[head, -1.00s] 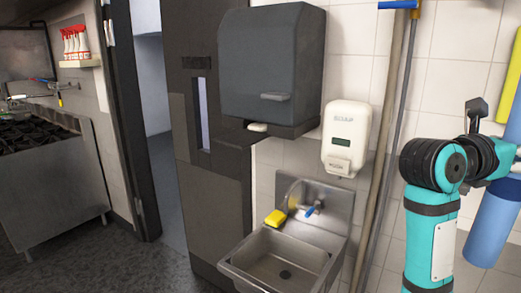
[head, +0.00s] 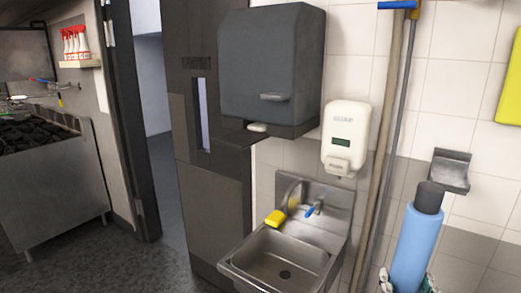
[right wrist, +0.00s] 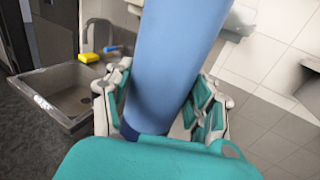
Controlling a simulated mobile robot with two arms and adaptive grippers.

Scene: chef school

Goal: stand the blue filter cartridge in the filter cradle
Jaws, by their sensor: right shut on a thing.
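The blue filter cartridge (head: 417,245), a light blue cylinder with a black cap, stands roughly upright in the head view, at the lower right. My right gripper (head: 406,284) is shut on its lower part; only bits of the fingers show at the bottom edge. In the right wrist view the cartridge (right wrist: 168,60) rises between the white and teal fingers of the gripper (right wrist: 160,115). A grey metal wall bracket (head: 450,171), which looks like the filter cradle, is just behind and right of the black cap. The cartridge appears apart from it. My left gripper is out of view.
A steel sink (head: 282,262) with a yellow sponge (head: 276,217) is left of the cartridge. A soap dispenser (head: 346,138) and dark towel dispenser (head: 270,70) hang above. Long handles (head: 385,150) lean on the wall between sink and cartridge. A yellow object (head: 511,90) hangs at right.

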